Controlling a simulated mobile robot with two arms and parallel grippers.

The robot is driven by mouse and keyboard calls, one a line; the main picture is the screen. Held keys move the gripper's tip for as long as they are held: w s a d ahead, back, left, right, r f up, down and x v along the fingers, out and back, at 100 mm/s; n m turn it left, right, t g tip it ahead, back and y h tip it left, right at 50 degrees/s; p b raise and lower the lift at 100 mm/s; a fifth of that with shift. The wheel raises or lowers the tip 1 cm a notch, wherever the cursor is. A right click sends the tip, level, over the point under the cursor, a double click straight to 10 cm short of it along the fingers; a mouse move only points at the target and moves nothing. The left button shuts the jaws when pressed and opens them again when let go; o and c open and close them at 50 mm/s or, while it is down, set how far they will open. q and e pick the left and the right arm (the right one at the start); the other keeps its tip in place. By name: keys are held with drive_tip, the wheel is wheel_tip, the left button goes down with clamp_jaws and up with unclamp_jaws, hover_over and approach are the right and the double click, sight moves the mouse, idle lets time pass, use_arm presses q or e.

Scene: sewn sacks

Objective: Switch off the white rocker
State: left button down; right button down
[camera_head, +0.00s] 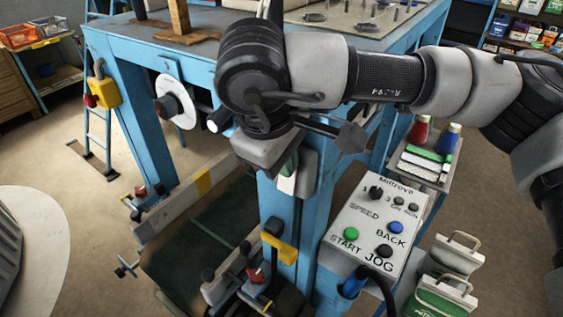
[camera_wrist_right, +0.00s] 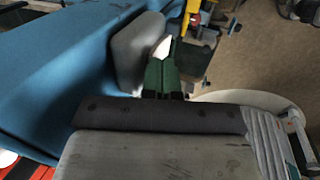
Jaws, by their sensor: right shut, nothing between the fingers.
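The white rocker (camera_head: 287,184) sits on a grey switch box (camera_head: 307,173) fixed to the blue machine leg. It shows only in part, behind and below my right gripper. In the right wrist view the white rocker (camera_wrist_right: 163,47) shows just beyond the fingertips, beside the grey box (camera_wrist_right: 135,52). My right gripper (camera_head: 291,163) comes down from above, its green fingers shut and empty. The shut fingers (camera_wrist_right: 162,68) are right by the rocker. I cannot tell whether they touch it, nor which way the rocker is tipped. My left gripper is not in view.
A control panel (camera_head: 352,222) with coloured buttons stands right of the leg. A yellow bracket (camera_head: 280,246) is lower on the leg. A yellow box with a red button (camera_head: 103,91) and a round dial (camera_head: 174,103) are left. Sacks (camera_head: 440,294) stand lower right.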

idle(0.3)
drive_tip(key=s+a+b+v, duration=0.1)
drive_tip(key=b+v, duration=0.1)
drive_tip(key=v, duration=0.9)
drive_tip(key=shift+s+b, duration=0.35)
drive_tip(key=shift+s, duration=0.1)
drive_tip(key=shift+a, duration=0.1)
